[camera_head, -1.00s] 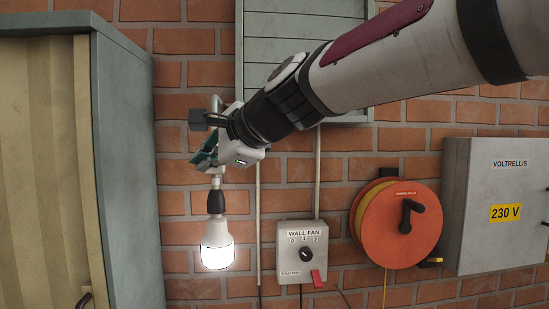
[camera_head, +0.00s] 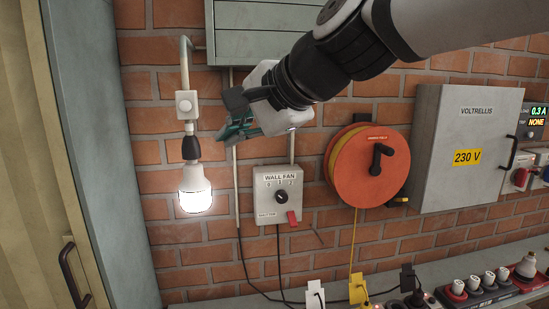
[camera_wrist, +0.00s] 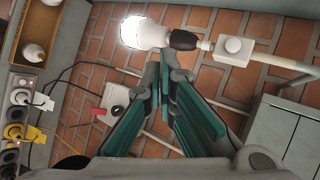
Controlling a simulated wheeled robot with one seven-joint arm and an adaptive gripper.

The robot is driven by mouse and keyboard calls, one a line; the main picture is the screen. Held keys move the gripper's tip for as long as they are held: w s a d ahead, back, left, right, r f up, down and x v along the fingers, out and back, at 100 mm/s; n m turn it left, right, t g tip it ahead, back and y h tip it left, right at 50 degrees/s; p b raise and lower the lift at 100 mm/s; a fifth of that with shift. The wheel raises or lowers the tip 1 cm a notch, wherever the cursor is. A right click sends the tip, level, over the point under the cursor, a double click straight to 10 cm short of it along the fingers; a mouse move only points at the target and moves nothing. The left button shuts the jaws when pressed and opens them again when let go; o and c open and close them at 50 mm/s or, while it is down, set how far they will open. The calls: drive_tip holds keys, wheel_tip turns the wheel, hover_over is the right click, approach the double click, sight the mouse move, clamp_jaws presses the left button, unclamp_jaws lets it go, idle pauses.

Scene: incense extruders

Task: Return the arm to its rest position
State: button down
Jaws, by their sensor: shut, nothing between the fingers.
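My gripper (camera_head: 228,136) is in front of the brick wall, above the wall fan box and right of the lit bulb. Its teal fingers also show in the wrist view (camera_wrist: 172,76), where the tips meet with nothing between them. The gripper is shut and empty. The lit bulb (camera_head: 195,196) hangs in a black socket below a white switch (camera_head: 186,104); in the head view the gripper is apart from it. The bulb also shows in the wrist view (camera_wrist: 143,32), just beyond the fingertips in the picture. My arm comes in from the upper right.
A wall fan switch box (camera_head: 263,208) and an orange cable reel (camera_head: 350,180) are on the wall. A grey electrical cabinet (camera_head: 435,180) stands right of them. A shelf (camera_head: 440,258) with plugs and bulbs runs along the lower right. A tall cabinet (camera_head: 105,150) stands at the left.

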drive_tip(key=s+d+f+n+h, duration=0.2)
drive_tip(key=s+d+f, duration=0.3)
drive_tip(key=d, duration=0.4)
drive_tip(key=s+d+f+n+g+h+b, duration=0.1)
drive_tip(key=s+d+f+n+h, duration=0.2)
drive_tip(key=s+d+f, duration=0.3)
drive_tip(key=s+d+f+n+g+h, duration=0.1)
drive_tip(key=s+d+f+n+h, duration=0.2)
drive_tip(key=s+d+f, duration=0.2)
drive_tip(key=d+f, duration=0.3)
drive_tip(key=d, duration=0.4)
drive_tip(key=shift+s+f+h+b, duration=0.2)
drive_tip(key=shift+s+h+b, duration=0.1)
drive_tip(key=shift+s+b, duration=0.1)
drive_tip(key=shift+d, duration=0.1)
